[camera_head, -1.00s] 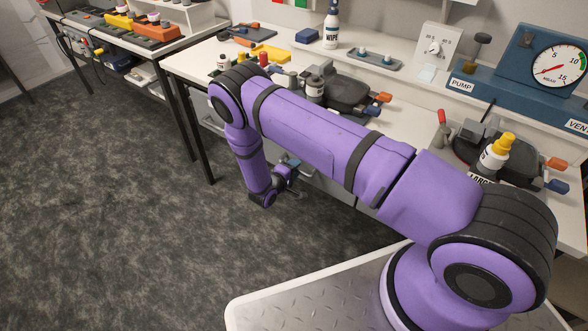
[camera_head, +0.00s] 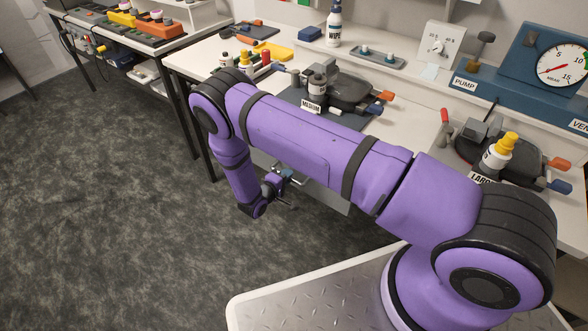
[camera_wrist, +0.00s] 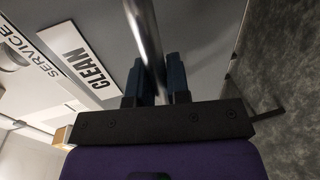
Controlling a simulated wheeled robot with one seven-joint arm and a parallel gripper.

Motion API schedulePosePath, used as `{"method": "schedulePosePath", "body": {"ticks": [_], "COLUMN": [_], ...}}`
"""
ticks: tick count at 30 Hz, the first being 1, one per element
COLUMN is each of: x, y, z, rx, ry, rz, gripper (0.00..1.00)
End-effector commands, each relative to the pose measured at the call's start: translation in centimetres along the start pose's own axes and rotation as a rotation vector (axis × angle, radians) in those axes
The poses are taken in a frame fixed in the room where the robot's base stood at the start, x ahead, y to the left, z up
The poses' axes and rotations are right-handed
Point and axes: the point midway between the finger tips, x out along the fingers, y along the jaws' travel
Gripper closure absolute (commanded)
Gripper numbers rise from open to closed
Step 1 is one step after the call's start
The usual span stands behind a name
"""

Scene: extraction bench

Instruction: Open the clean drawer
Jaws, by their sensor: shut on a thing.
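In the head view my gripper (camera_head: 285,174) is low at the front of the bench, beside the pale drawer front (camera_head: 325,194). My arm hides part of the drawer, and its inside is not visible.
A SERVICE label (camera_wrist: 22,48) is beside the CLEAN label. The carpeted floor (camera_head: 120,220) left of my arm is clear.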

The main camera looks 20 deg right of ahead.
Motion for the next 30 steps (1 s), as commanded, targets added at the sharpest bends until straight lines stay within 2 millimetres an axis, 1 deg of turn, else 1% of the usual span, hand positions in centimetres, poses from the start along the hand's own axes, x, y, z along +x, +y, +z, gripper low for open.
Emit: {"method": "schedulePosePath", "body": {"ticks": [1, 5, 6, 12, 15, 18, 22, 27, 30], "x": [-1.8, -6.2, -7.7, -14.4, -17.4, -19.9, -22.5, -24.5, -25.1], "y": [-0.4, -1.3, -1.6, -2.9, -3.5, -4.0, -4.5, -4.9, -5.0], "z": [-0.1, -0.1, -0.1, 0.0, 0.0, 0.0, 0.0, 0.0, 0.0], "rx": [-0.002, -0.002, -0.002, -0.001, -0.001, 0.0, 0.0, 0.0, -0.001], "ry": [0.008, 0.008, 0.008, 0.007, 0.007, 0.005, 0.004, 0.003, 0.001], "rz": [-0.002, -0.003, -0.003, -0.002, -0.003, -0.003, -0.002, -0.003, -0.003], "gripper": [1.0, 1.0, 1.0, 1.0, 1.0, 1.0, 1.0, 1.0, 1.0]}}
